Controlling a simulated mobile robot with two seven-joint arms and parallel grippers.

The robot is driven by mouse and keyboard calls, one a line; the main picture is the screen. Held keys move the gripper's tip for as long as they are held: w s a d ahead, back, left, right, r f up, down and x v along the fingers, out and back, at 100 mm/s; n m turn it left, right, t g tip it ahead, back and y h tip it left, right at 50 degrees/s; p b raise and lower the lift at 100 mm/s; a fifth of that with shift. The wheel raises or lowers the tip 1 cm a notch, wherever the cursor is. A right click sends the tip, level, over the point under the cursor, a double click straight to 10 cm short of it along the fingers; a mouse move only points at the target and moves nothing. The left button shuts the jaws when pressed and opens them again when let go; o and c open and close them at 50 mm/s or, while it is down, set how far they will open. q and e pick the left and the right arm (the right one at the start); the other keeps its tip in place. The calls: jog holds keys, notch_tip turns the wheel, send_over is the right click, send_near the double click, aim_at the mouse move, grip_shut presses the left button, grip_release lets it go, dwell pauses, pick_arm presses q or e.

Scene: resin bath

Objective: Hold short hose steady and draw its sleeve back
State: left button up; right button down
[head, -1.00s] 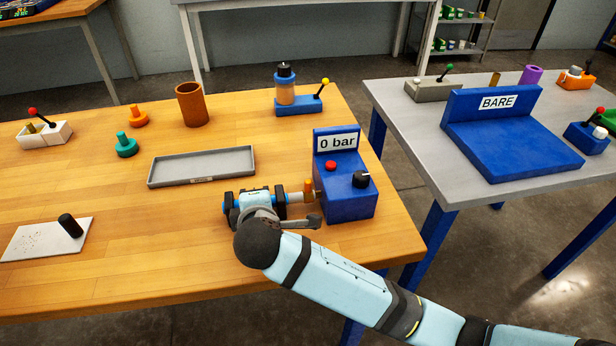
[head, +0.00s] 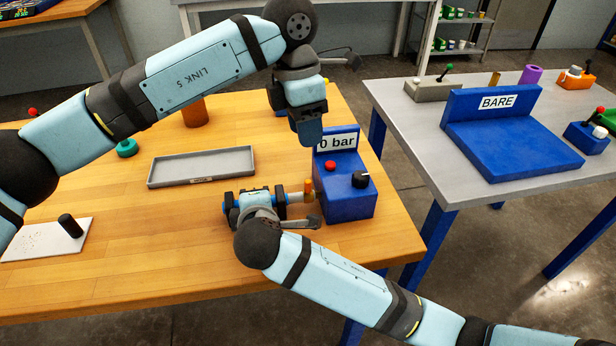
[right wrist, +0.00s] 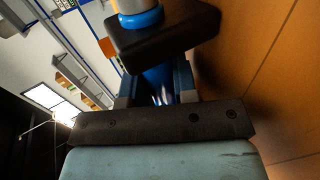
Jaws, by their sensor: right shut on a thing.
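The short hose (head: 291,198) lies level at the left side of the blue box marked "0 bar" (head: 347,202). Blue parts of it show beside my right gripper (head: 256,205), which covers its middle. That gripper is shut on the hose; in the right wrist view blue shows between its jaws (right wrist: 158,88). A black block (right wrist: 163,38) with a blue ring and pale cylinder is just beyond. An orange upright piece (head: 308,187) stands between hose and box. I cannot make out the sleeve for certain.
A grey tray (head: 203,167) lies behind the hose. A white plate (head: 40,241) with a black peg is at the left. A brown cup (head: 195,113) is partly hidden by my left arm.

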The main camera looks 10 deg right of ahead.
aim_at(307, 181)
pick_arm(q)
jog(key=shift+t+y, duration=0.6)
jog(key=f, duration=1.2)
jog(key=shift+w+d+f, duration=0.2)
jog(key=shift+d, duration=0.05)
grip_shut()
